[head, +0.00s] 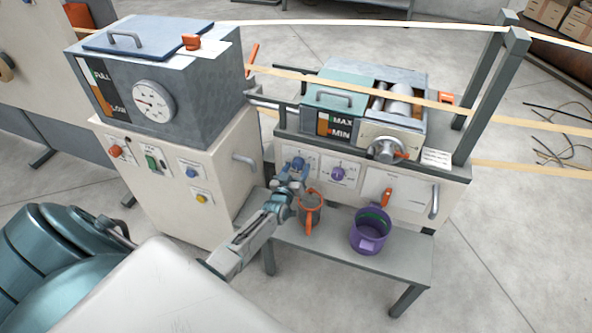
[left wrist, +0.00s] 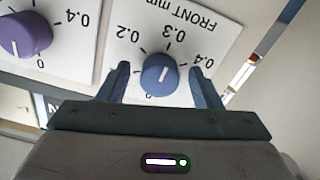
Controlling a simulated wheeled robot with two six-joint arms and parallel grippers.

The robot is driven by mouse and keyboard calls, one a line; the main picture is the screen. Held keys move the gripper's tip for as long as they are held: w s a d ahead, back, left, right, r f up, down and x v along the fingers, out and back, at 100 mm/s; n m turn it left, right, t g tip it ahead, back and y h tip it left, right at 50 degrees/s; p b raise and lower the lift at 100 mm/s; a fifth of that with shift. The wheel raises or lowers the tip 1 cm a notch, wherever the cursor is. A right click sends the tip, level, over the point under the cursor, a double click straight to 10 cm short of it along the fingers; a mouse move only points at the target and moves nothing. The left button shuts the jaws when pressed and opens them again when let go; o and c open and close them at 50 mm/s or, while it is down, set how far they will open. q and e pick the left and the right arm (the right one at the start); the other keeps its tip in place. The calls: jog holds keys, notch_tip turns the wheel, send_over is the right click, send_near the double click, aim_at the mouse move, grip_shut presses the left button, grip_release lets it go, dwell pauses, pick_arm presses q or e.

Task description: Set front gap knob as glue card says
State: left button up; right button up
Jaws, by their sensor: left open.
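The front gap knob is blue (left wrist: 159,75) and sits on a white dial plate marked "FRONT mm" (left wrist: 185,25), with 0.2, 0.3 and 0.4 legible. A pale pointer line on the knob's lower half points roughly toward the 0 below it. My left gripper (left wrist: 164,85) is open, one finger on each side of the knob; I cannot tell if they touch it. In the head view my left gripper (head: 291,181) is at the blue knob on the machine's front. A small white card (head: 436,157) lies at the machine's right end; its text is too small to read.
A purple knob (head: 338,174) on its own dial is right of the blue one. A grey box with a gauge (head: 153,101) stands left. Pale strips cross above.

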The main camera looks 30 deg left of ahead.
pick_arm(q)
jog(key=shift+s, duration=0.25)
jog(key=v, duration=0.2)
jog(key=shift+s+d+p, duration=0.1)
jog(key=shift+s+p, duration=0.2)
jog(key=shift+p, duration=0.1)
send_near(297, 168)
jog(key=s, duration=0.2)
jog(key=shift+w+d+p, duration=0.15)
jog(key=shift+p, duration=0.2)
pick_arm(e)
jog(key=shift+s+d, duration=0.1)
jog(key=shift+s, duration=1)
